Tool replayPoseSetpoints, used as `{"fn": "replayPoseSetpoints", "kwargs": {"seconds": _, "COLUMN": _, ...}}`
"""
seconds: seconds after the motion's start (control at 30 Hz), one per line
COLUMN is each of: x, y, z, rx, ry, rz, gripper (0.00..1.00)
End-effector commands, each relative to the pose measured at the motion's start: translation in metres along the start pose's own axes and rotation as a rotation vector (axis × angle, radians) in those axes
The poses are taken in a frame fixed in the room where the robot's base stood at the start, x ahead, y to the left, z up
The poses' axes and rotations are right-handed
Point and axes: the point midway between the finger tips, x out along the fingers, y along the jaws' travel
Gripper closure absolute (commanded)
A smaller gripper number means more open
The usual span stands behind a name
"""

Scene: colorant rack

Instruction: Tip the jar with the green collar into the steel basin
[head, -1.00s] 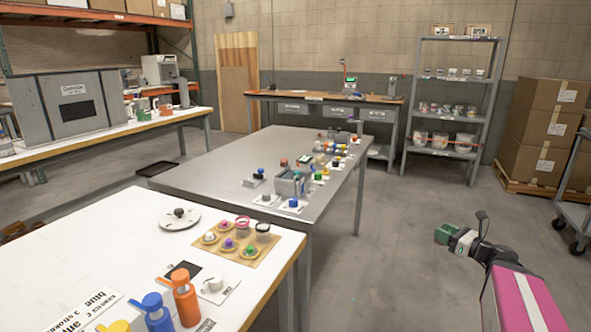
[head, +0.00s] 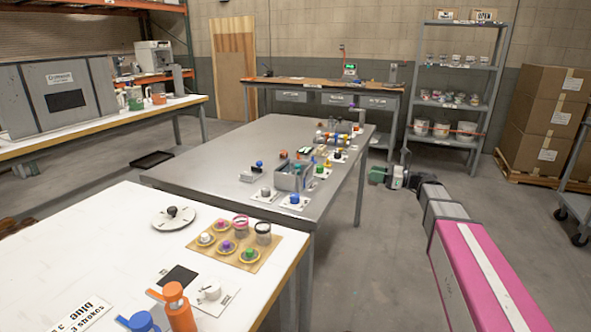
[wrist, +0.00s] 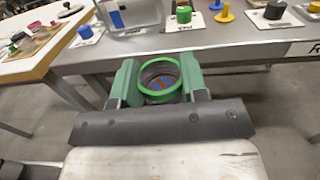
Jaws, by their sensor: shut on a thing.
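The jar with the green collar (wrist: 159,82) is held between the two green fingers of my gripper (wrist: 158,84) in the wrist view. I look into its open mouth and see blue and orange-brown colour inside. In the head view my gripper (head: 388,176) is off the right side of the grey table, its fingers partly hidden by my wrist. The steel basin (head: 289,183) looks like a grey open box on that table, left of my gripper. In the wrist view a grey box, likely the basin (wrist: 122,18), stands beyond the table's near edge, ahead and left of the jar.
Small knobs on white cards, including a blue one (head: 294,199), stand around the basin. The grey table (head: 225,160) has bare room on its left. A white table (head: 90,240) with several pots adjoins it in front. Open floor lies right of the tables.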

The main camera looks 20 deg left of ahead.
Motion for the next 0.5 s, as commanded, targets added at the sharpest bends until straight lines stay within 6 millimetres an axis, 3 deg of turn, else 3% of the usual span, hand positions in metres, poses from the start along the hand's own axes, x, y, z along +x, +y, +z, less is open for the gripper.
{"fn": "replayPoseSetpoints", "kwargs": {"seconds": 0.2, "x": 0.068, "y": -0.016, "z": 0.022, "rx": 0.002, "ry": 0.005, "rz": 0.143, "gripper": 0.83}}
{"fn": "replayPoseSetpoints", "kwargs": {"seconds": 0.5, "x": 0.157, "y": -0.019, "z": 0.054, "rx": 0.008, "ry": 0.017, "rz": 0.33, "gripper": 0.83}}
